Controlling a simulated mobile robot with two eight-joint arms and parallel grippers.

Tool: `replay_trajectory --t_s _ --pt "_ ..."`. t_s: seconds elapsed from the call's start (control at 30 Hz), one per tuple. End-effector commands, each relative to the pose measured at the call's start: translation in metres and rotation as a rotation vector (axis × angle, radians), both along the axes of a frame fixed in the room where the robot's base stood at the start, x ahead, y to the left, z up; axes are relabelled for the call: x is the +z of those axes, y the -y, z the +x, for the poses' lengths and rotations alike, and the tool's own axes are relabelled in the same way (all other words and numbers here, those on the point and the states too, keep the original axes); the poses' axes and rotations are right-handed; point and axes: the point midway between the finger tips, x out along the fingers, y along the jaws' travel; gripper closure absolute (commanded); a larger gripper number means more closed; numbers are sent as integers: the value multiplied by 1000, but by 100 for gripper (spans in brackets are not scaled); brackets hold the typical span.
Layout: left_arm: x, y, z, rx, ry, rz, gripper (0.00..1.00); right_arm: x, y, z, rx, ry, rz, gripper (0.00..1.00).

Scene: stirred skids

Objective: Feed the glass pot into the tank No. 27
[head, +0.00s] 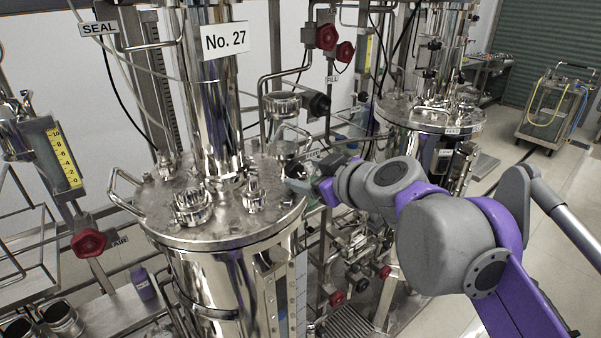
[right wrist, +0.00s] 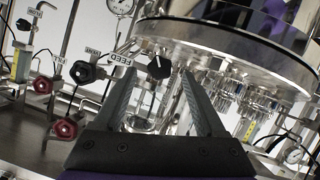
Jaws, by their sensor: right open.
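Tank No. 27 is the tall steel vessel (head: 222,232) left of centre in the head view, with its name plate (head: 225,40) on the upper column. My right gripper (head: 305,186) is at the right edge of its lid, small and partly hidden by my wrist. In the right wrist view my right gripper (right wrist: 158,88) is open. A clear glass-like vessel (right wrist: 145,113) shows between its fingers, apparently beyond them; I cannot tell for sure that it is the glass pot. My left gripper is in neither view.
Red valve knobs (head: 89,242) and pipes crowd around the tank. A second steel tank (head: 430,112) stands behind right. A wheeled cart (head: 552,110) stands on open floor at far right.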

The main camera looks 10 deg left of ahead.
Motion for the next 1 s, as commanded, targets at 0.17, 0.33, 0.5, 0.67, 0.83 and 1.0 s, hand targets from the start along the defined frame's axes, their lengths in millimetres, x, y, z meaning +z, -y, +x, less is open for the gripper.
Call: replay_trajectory --t_s 0.17,0.33,0.5,0.67,0.83,1.0 --pt "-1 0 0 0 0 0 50 -9 -16 16 0 0 0 27" --pt "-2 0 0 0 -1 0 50 -13 -22 21 0 0 0 27" --pt "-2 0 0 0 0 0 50 -13 -23 22 0 -1 1 27" --pt "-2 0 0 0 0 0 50 -13 -22 22 0 -1 1 41" --pt "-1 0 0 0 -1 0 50 -13 -22 22 0 -1 1 72" --pt "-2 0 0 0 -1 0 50 -13 -22 22 0 -1 1 100"
